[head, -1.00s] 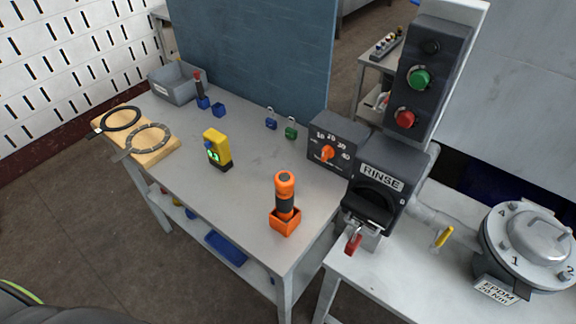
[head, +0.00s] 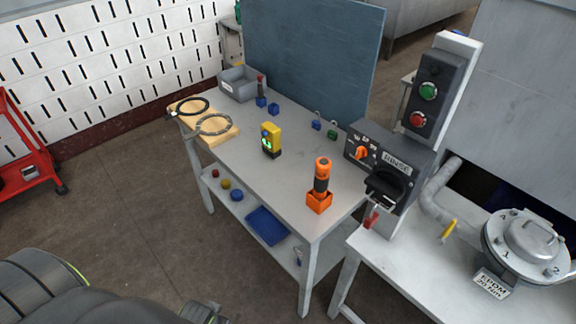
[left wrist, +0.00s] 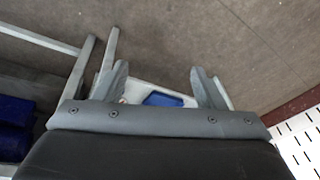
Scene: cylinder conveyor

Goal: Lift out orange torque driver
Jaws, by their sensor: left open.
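The orange torque driver (head: 322,177) stands upright in an orange square holder (head: 319,203) near the front right corner of the grey workbench (head: 285,195). It has an orange top and a dark grip. My left gripper (left wrist: 158,80) shows in the left wrist view with its two fingers apart and nothing between them. It is away from the driver, which does not show in that view. In the head view part of my own arm is at the lower left. My right gripper is not in view.
A yellow device (head: 271,140), a wooden board with rings (head: 214,124), a grey bin (head: 239,84) and small blue holders share the bench. A dial box (head: 362,152) and the RINSE unit (head: 396,172) stand right of the driver. A lower shelf holds a blue tray (head: 266,226).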

